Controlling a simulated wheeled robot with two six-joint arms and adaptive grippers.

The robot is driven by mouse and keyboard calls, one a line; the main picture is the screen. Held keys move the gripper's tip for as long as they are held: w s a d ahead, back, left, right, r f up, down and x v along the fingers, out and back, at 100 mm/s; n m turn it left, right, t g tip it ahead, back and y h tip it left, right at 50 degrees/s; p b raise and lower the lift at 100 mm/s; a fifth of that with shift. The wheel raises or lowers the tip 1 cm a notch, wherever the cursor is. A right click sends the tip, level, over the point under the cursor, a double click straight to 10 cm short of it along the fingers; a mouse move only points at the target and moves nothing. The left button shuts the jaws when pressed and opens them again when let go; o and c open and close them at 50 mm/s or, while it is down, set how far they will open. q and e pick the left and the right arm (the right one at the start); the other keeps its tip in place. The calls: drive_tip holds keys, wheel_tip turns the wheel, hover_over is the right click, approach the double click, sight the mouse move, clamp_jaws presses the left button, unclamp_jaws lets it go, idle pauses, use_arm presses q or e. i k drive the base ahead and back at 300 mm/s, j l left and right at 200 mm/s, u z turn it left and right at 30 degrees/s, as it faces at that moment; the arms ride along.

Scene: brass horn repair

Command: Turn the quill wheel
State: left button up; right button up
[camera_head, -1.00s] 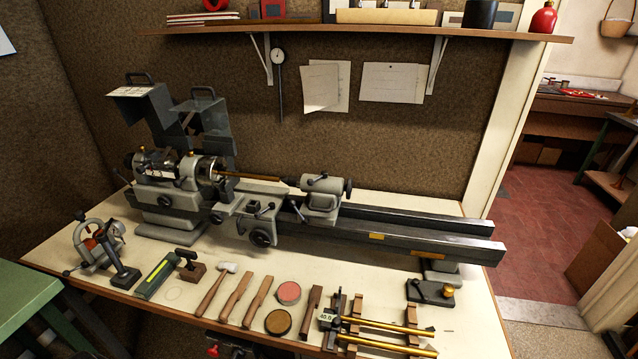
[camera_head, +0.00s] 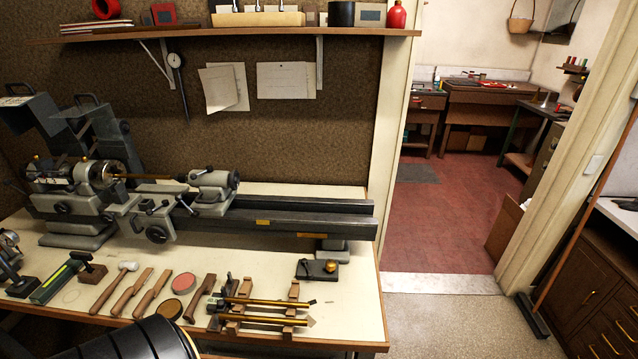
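The lathe (camera_head: 290,214) stands on the bench at the left. Its grey tailstock (camera_head: 211,188) sits on the bed, and the small dark quill wheel (camera_head: 234,180) is at the tailstock's right end. A thin brass rod (camera_head: 150,177) runs between the headstock chuck (camera_head: 103,174) and the tailstock. A larger handwheel (camera_head: 157,234) is on the carriage front. Neither of my grippers is in view. A dark rounded part at the bottom left edge covers some of the bench front.
Hand tools, two round tins (camera_head: 183,283) and a wooden rack with brass tubes (camera_head: 262,304) lie along the bench front. A shelf (camera_head: 290,31) hangs above. A doorway opens at the right onto red floor (camera_head: 450,210), with a broom-like pole (camera_head: 583,225) beside it.

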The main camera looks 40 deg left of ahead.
sight(234, 177)
drive_tip(key=i+l+z, duration=0.1)
drive_tip(key=i+l, duration=0.45)
drive_tip(key=i+l+z, duration=0.1)
drive_tip(key=i+l, duration=0.45)
drive_tip(key=i, duration=0.25)
drive_tip(key=i+j+u, duration=0.1)
drive_tip(key=i+u, duration=0.55)
drive_tip(key=u, duration=0.2)
drive_tip(key=i+l+u, duration=0.2)
drive_tip(key=i+u, duration=0.25)
drive_tip(key=i+l+u, duration=0.2)
drive_tip(key=u, duration=0.25)
drive_tip(key=i+u, duration=0.3)
drive_tip(key=u, duration=0.15)
drive_tip(key=i+l+u, duration=0.2)
drive_tip(key=u, duration=0.25)
drive_tip(key=i+l+u, duration=0.25)
drive_tip(key=u, duration=0.2)
drive_tip(key=i+l+u, duration=0.3)
drive_tip(key=u, duration=0.15)
drive_tip(key=i+l+u, duration=0.1)
drive_tip(key=l+u, duration=0.3)
